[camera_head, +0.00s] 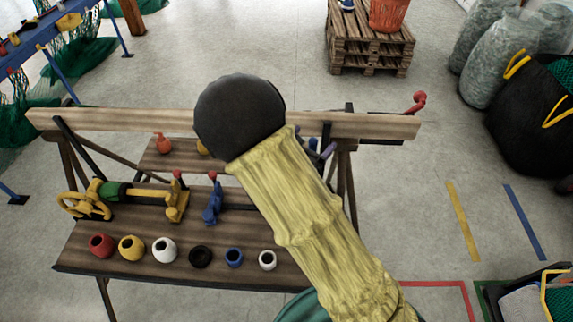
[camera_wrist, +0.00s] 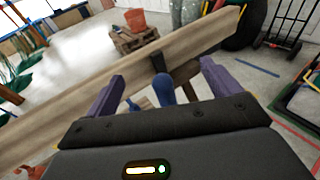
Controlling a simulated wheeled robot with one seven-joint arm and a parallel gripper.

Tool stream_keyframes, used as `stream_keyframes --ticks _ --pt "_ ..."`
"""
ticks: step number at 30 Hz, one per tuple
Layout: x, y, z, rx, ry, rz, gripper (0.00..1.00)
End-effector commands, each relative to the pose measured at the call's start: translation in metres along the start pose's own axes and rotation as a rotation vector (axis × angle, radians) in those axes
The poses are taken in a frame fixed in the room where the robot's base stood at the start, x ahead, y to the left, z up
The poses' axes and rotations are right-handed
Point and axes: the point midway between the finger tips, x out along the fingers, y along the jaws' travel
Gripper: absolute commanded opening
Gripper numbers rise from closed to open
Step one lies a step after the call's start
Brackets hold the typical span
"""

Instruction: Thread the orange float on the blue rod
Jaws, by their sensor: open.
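The orange float (camera_head: 162,144) stands on the rear shelf of the wooden bench, left of my arm in the head view. A blue upright piece with a red tip (camera_head: 213,202) stands on the bench; I cannot tell whether it is the blue rod. In the wrist view a rounded blue thing (camera_wrist: 163,88) shows between the fingers, beyond them; its lower part is hidden by my gripper. My gripper (camera_wrist: 161,88) has its two purple fingers wide apart, with nothing held. In the head view my arm hides most of my gripper (camera_head: 320,150), which is over the bench's right rear.
A yellow handwheel device (camera_head: 84,204) is at left. A wooden rail (camera_head: 110,121) crosses behind.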

Motion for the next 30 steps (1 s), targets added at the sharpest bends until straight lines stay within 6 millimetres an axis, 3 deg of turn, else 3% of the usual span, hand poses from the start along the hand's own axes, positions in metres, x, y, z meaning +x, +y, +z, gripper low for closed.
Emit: stream_keyframes --ticks 18,24,30 --pt "-0.123 0.001 -0.002 0.001 0.0 0.004 0.89" --pt "-0.144 0.001 -0.001 0.0 -0.001 0.001 0.89" --pt "-0.146 0.0 0.0 -0.001 -0.001 -0.001 0.89"
